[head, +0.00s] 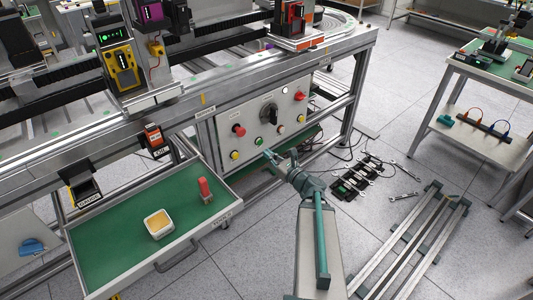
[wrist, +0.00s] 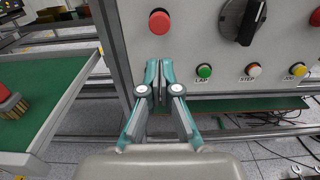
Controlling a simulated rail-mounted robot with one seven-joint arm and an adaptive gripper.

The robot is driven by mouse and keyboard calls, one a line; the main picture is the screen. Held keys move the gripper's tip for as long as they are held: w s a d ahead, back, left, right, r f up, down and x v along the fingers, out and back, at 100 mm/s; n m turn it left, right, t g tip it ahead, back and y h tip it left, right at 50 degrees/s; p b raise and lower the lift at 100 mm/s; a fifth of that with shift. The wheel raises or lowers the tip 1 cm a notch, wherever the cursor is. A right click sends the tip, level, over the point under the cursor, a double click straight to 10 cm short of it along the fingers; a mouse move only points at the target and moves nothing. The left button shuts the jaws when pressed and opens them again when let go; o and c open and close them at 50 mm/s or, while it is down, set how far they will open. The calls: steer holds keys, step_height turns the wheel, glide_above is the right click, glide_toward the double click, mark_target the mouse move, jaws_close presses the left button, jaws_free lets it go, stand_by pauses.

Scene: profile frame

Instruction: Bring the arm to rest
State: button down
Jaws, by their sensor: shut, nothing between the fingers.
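My gripper (head: 270,155) is shut and empty. In the head view it is in front of the lower part of the control panel (head: 284,104), with my arm reaching up from the bottom of the picture. In the wrist view the teal fingers of my gripper (wrist: 159,64) are together, just below a red button (wrist: 159,22). The green LAP button (wrist: 204,71) is to their right. I cannot tell from these views whether the fingertips touch the panel.
An open drawer (head: 110,284) with a green bottom is to the left, holding a white container (head: 158,223) and a red-handled brush (head: 205,189). Black tool holders (head: 357,176) and metal rails (head: 408,243) lie on the floor to the right.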

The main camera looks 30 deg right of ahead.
stand_by(0.4)
steer(key=s+a+f+n+g+y+p, duration=0.2)
steer(key=s+a+f+n+g, duration=0.5)
steer(key=a+f+n, duration=0.3)
steer(key=s+a+f+n+g+y+p, duration=0.2)
steer(key=s+a+f+n+g, duration=0.5)
steer(key=f+n, duration=0.4)
steer(key=s+a+f+n+g+h+p, duration=0.1)
steer(key=s+a+n+g+h+p, duration=0.1)
steer(key=s, duration=0.6)
steer(key=s+a+f+n+g+h+p, duration=0.2)
steer(key=s+a+n+g+p, duration=0.1)
steer(key=s+n, duration=0.4)
steer(key=s+a+f+n+g+h+p, duration=0.2)
steer(key=s+a+n+g, duration=0.2)
steer(key=s, duration=0.5)
steer(key=shift+s+a+n+g+p, duration=0.2)
steer(key=shift+a+n+g+p, duration=0.15)
steer(key=shift+a+g, duration=0.35)
